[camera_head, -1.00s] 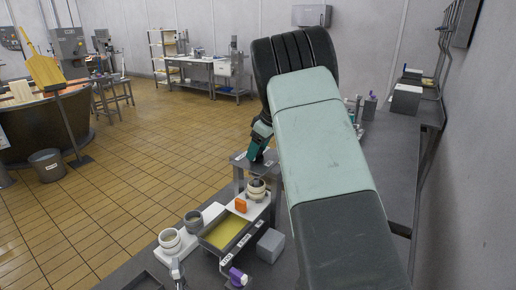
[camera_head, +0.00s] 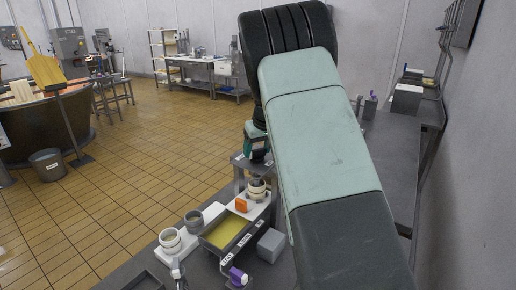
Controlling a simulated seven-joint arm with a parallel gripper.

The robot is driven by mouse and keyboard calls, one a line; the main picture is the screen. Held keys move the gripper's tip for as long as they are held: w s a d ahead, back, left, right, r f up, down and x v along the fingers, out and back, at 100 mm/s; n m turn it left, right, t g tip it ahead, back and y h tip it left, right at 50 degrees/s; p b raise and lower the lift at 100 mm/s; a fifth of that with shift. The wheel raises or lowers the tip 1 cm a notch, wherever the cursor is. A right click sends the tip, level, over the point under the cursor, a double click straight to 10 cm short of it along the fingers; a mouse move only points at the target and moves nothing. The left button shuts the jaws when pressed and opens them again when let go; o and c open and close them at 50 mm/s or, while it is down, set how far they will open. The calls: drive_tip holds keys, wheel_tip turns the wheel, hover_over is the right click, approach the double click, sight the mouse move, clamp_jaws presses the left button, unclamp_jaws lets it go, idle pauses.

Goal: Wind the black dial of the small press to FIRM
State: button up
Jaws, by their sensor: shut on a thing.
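The small press (camera_head: 239,161) is a grey frame on the front bench, left of my arm. A pale round mould (camera_head: 257,190) stands under its top plate on a white board. My gripper (camera_head: 257,161) points down at the top of the press, its teal and black wrist just above the plate. It is shut on the black dial, though the fingers are tiny and dark here. The dial itself is mostly hidden by the gripper, and I cannot read its setting or the FIRM mark.
A tray with yellow liquid (camera_head: 205,243), an orange block (camera_head: 241,205), a grey box (camera_head: 271,245), a purple-topped item (camera_head: 238,276) and two cups (camera_head: 170,239) (camera_head: 194,221) crowd the bench around the press. A wall (camera_head: 480,170) stands close on the right.

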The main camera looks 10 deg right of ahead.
drive_tip(key=m+h, duration=0.1)
drive_tip(key=m, duration=0.3)
drive_tip(key=shift+a+m+h, duration=0.2)
drive_tip(key=shift+m+h, duration=0.1)
drive_tip(key=shift+h, duration=0.1)
drive_tip(key=m+h, duration=0.1)
drive_tip(key=m, duration=0.2)
drive_tip(key=shift+m+g, duration=0.3)
drive_tip(key=shift+m, duration=0.1)
drive_tip(key=m+h, duration=0.1)
drive_tip(key=m, duration=0.2)
drive_tip(key=shift+a+m+g+h, duration=0.1)
drive_tip(key=shift+m+g+h, duration=0.2)
drive_tip(key=shift+h, duration=0.1)
drive_tip(key=m+g, duration=0.1)
drive_tip(key=m, duration=0.2)
drive_tip(key=shift+w+m+h, duration=0.15)
drive_tip(key=shift+m+h, duration=0.15)
drive_tip(key=m+g, duration=0.1)
drive_tip(key=m, duration=0.3)
drive_tip(key=shift+w+m+g+h, duration=0.1)
drive_tip(key=shift+m+g+h, duration=0.2)
drive_tip(key=shift+g, duration=0.1)
drive_tip(key=m, duration=0.2)
drive_tip(key=m+g, duration=0.1)
drive_tip(key=m, duration=0.1)
drive_tip(key=shift+w+g, duration=0.1)
drive_tip(key=shift+g, duration=0.2)
drive_tip(key=shift+a+m, duration=0.1)
drive_tip(key=shift+m, duration=0.3)
